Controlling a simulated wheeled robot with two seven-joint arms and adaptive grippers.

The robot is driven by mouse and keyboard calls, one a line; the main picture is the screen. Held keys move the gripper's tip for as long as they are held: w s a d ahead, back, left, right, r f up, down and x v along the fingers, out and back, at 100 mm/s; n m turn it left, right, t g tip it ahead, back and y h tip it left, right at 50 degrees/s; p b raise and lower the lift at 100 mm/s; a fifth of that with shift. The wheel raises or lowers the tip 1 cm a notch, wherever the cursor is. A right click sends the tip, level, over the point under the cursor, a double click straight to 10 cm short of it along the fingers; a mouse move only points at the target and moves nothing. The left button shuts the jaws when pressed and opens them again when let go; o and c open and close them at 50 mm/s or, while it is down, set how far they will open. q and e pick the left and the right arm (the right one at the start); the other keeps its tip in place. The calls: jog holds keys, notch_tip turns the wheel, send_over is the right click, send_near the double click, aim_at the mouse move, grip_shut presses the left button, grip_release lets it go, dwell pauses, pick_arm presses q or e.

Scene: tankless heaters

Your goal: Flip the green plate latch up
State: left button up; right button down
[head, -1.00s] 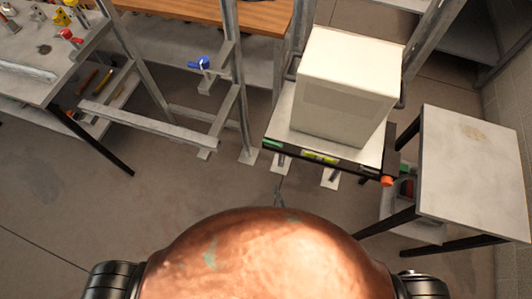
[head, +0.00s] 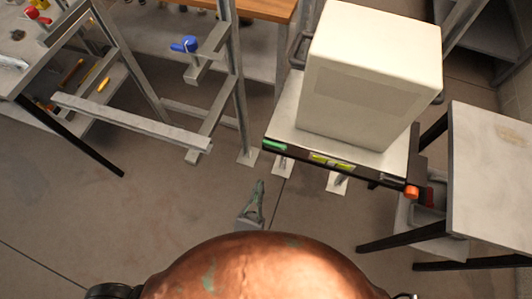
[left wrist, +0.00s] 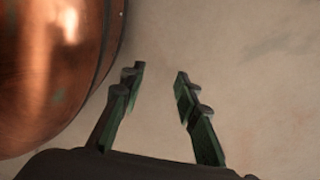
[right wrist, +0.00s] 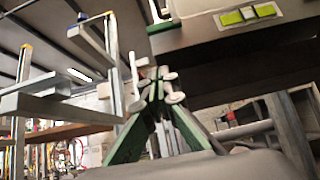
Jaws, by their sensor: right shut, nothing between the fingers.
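The green plate latch (head: 274,145) is a small green piece at the left end of the dark front edge of the plate (head: 286,112) that bears a white box. It also shows in the right wrist view (right wrist: 160,27), above and just beyond the fingertips. My right gripper (head: 260,185) is shut and empty, pointing up toward the plate. In the head view its tips are below and slightly left of the latch, apart from it. My left gripper (left wrist: 160,70) is open and empty over bare floor; the head view does not show it.
The white box (head: 368,75) stands on the plate. A yellow-green piece (head: 332,161) and an orange knob (head: 411,191) sit along the plate's front edge. A grey metal frame (head: 130,122) stands left and a grey table (head: 490,180) right. Floor in front is clear.

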aim_at(275, 145)
jog(key=shift+w, duration=0.1)
